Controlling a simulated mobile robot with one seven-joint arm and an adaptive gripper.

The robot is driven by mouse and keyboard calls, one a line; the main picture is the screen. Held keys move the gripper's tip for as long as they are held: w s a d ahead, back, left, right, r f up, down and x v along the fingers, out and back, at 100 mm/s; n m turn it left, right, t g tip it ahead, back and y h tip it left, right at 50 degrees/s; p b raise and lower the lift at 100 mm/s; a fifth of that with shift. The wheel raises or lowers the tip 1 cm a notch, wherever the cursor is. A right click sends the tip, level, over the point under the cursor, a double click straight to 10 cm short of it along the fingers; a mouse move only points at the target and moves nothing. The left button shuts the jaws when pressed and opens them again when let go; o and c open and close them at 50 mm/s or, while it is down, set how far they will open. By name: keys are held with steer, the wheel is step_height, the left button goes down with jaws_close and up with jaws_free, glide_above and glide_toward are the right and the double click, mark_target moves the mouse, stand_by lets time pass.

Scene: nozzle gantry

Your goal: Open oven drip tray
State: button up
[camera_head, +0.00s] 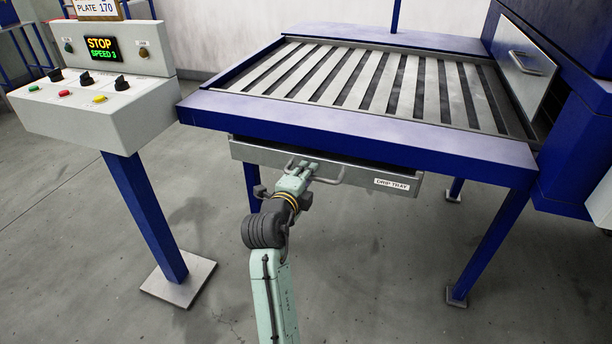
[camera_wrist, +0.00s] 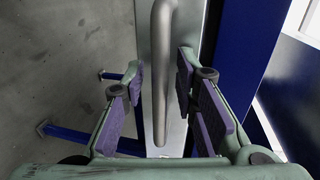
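The drip tray (camera_head: 350,175) is a grey metal drawer with a "DRIP TRAY" label, under the front beam of the blue slatted table. I cannot tell whether it is fully in. Its bar handle (camera_head: 328,180) is at the middle of its front. In the head view my gripper (camera_head: 303,170) is at this handle and covers part of it. In the wrist view the handle (camera_wrist: 161,75) runs upright between the two purple-padded fingers of my gripper (camera_wrist: 160,82). The fingers are open, with a gap visible on each side of the bar.
A control panel (camera_head: 95,110) reading "STOP" and "SPEED 3" stands on a blue post at the left. The blue table (camera_head: 400,145) overhangs the tray, with its legs at the sides. A blue machine (camera_head: 575,120) is at the right. The floor in front is clear.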

jaws_close()
stand_by(0.6)
